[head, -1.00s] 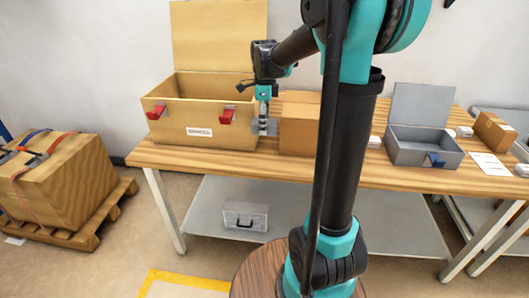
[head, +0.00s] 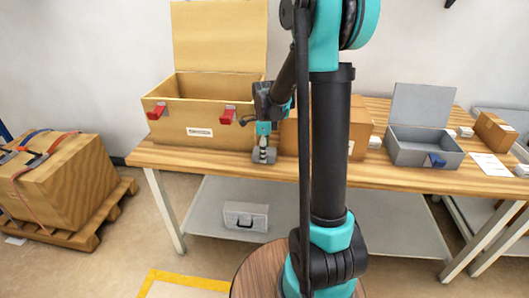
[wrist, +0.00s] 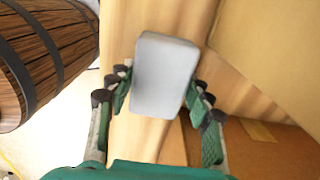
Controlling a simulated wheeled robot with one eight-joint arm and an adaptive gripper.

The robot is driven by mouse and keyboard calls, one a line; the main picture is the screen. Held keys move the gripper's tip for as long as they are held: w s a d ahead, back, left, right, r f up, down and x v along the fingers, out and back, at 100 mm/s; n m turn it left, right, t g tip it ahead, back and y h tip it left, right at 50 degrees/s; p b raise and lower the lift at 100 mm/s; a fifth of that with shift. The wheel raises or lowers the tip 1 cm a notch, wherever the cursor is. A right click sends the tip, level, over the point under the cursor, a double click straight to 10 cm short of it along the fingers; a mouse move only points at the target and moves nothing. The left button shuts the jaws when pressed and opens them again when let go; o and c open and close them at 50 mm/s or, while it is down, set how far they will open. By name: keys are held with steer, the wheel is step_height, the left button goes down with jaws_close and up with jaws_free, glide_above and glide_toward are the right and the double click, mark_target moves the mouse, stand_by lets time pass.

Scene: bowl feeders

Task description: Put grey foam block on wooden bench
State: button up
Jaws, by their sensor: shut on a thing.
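The grey foam block (wrist: 166,75) is between the fingers of my gripper (wrist: 160,95), which is shut on it. In the head view the block (head: 264,155) is small, below my gripper (head: 263,145), over the front part of the wooden bench (head: 220,163). I cannot tell whether the block touches the bench top. Bare bench wood (wrist: 130,142) shows beside and below the block in the wrist view.
An open wooden chest (head: 195,132) with red latches stands left of my gripper. A cardboard box (head: 360,138), partly behind my arm, stands to the right. An open grey box (head: 420,152) is farther right. A strapped crate (head: 65,180) sits on a pallet at left.

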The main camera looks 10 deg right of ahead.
steer(key=o, duration=0.9)
steer(key=shift+f, duration=0.1)
step_height(320, 180, up, 12)
steer(key=f, duration=0.1)
steer(key=s+d+f+n+t, duration=0.1)
steer(key=s+f+n, duration=0.3)
steer(key=s+n, duration=0.3)
steer(key=s+d+f+n+t, duration=0.1)
steer(key=s+f+n, duration=0.3)
steer(key=s+n, duration=0.3)
steer(key=s+d+f+n+t, duration=0.2)
steer(key=s+f+n, duration=0.2)
steer(key=s+n, duration=0.3)
steer(key=shift+s+n, duration=0.3)
steer(key=shift+s, duration=0.25)
